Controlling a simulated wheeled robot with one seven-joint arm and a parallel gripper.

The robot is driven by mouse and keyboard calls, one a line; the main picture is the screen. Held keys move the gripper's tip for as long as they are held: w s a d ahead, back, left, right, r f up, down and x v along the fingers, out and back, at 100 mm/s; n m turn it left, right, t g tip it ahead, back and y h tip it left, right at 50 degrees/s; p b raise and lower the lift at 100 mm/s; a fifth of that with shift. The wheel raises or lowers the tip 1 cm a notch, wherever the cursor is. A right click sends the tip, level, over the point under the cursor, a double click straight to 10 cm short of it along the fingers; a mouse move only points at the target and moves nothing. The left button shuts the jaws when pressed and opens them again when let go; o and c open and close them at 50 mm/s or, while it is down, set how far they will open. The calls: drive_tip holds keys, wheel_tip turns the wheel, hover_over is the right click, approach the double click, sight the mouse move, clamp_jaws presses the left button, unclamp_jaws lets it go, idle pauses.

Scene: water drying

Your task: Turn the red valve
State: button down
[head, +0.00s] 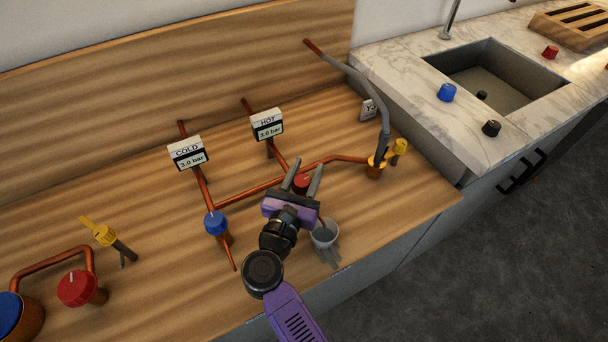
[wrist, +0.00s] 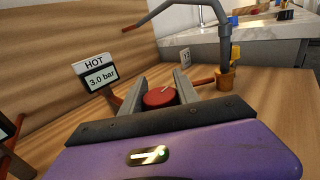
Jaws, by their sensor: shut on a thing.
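A red valve knob (head: 301,183) sits on the copper pipe below the gauge marked HOT (head: 267,124), which reads 3.0 bar. My purple gripper (head: 307,168) reaches it from the front, with one finger on each side of the knob. In the wrist view the red knob (wrist: 160,97), with a pale mark on top, lies between the two grey fingers of my gripper (wrist: 160,78). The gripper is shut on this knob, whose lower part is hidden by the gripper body. A larger red knob (head: 77,288) stands on a pipe at the far left.
A blue knob (head: 215,223) stands left of my gripper below the COLD gauge (head: 187,153). A bent grey pipe (head: 384,110) with a yellow lever (head: 399,147) rises behind. Loose knobs lie around the sink (head: 530,62).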

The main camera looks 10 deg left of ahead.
sight(298, 189)
drive_tip(key=shift+d+m+h+b, duration=0.1)
drive_tip(key=shift+m+h+b, duration=0.4)
drive_tip(key=shift+h, duration=0.3)
drive_tip(key=c, duration=0.9)
unclamp_jaws()
drive_tip(key=shift+s, duration=0.1)
drive_tip(key=b+v, duration=0.1)
drive_tip(key=v, duration=0.6)
drive_tip(key=shift+s+r, duration=0.1)
drive_tip(key=shift+s, duration=0.25)
